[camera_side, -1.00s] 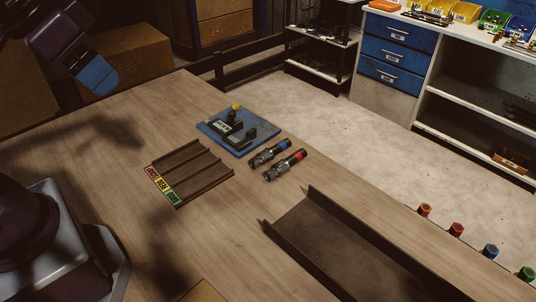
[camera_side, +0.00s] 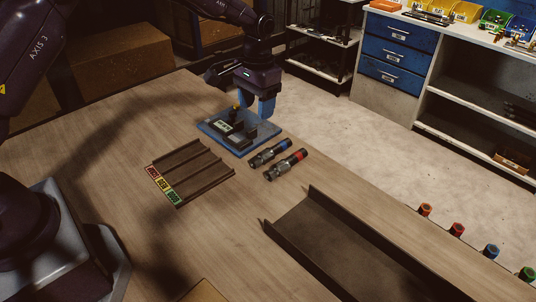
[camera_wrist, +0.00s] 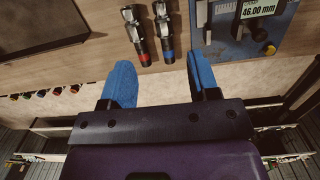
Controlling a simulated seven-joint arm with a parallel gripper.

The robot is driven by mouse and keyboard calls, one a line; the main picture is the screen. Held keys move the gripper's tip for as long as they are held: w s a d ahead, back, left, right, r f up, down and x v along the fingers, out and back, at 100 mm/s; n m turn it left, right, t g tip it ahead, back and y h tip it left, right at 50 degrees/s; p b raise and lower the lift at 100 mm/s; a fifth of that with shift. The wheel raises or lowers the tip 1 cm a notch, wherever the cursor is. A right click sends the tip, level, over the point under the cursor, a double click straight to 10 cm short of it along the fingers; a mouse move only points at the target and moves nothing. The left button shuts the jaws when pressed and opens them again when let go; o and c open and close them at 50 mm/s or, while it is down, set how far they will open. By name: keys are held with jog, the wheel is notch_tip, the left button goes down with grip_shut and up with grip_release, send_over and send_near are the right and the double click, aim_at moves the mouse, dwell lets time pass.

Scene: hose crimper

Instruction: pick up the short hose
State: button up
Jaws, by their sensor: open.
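Two dark hoses with metal fittings lie side by side on the table: a blue-banded hose (camera_side: 270,153) and a red-banded hose (camera_side: 286,165). The blue-banded one looks slightly shorter in the side view. In the wrist view, the blue-banded hose (camera_wrist: 164,32) lies right of the red-banded hose (camera_wrist: 136,35), and their lengths look nearly alike. My gripper (camera_side: 255,104) is open and empty, raised above the blue gauge plate, up and left of the hoses in the side view. In the wrist view, both hoses lie beyond the gap between the blue fingertips (camera_wrist: 160,73).
The blue gauge plate (camera_side: 210,127) carries black blocks, a yellow knob and a display reading 46.00 mm. A brown sorting rack (camera_side: 205,182) with red, yellow and green labels stands left of the hoses. A long dark tray (camera_side: 318,240) lies nearer. Table between them is bare.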

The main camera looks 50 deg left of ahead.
jog(key=w+f, duration=0.4)
jog(key=f, duration=0.1)
send_over(279, 145)
jog(key=shift+t, duration=0.3)
notch_tip(279, 145, down, 5)
jog(key=shift+f, duration=3.15)
jog(key=shift+c, duration=0.4)
grip_shut()
